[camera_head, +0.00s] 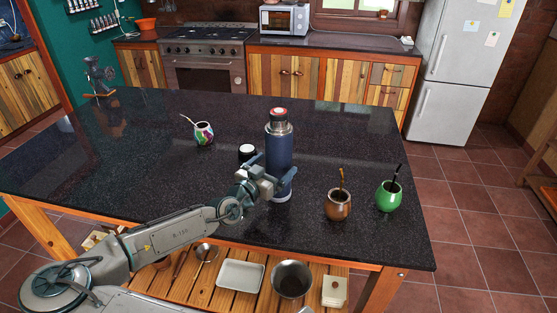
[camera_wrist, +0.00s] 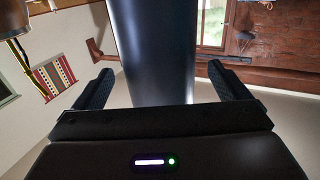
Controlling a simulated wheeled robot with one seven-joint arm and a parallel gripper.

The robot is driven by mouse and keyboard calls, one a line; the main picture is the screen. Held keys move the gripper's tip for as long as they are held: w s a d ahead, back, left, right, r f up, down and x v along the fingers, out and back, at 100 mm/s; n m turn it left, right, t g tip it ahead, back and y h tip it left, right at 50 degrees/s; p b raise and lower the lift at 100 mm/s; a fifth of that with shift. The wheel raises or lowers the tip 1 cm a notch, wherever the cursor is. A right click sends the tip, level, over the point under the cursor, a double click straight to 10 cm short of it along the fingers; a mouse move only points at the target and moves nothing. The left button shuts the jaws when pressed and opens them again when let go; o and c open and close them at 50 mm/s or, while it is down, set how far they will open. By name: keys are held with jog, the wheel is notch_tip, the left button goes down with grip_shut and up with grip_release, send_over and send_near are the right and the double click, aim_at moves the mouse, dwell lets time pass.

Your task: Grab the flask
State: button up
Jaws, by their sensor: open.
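The flask (camera_head: 279,148) is a tall blue cylinder with a silver neck and a red-topped cap. It stands upright on the dark stone counter (camera_head: 130,150). My gripper (camera_head: 273,170) is at the lower half of the flask, with its jaws open. In the wrist view the flask (camera_wrist: 152,50) is a broad dark cylinder between the two spread fingers of my gripper (camera_wrist: 160,85). The gripper hides part of the lower flask in the head view.
A small dark item with a white top (camera_head: 246,152) stands just left of the flask. A brown mate cup (camera_head: 338,206) and a green one (camera_head: 388,197) stand to the right, and a patterned one (camera_head: 204,134) at the back left. The left counter is mostly clear.

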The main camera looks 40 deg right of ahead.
jog(key=shift+p+x, duration=0.35)
jog(key=shift+x, duration=1.1)
jog(key=c, duration=1.7)
jog(key=shift+r, duration=0.15)
jog(key=shift+c, duration=0.3)
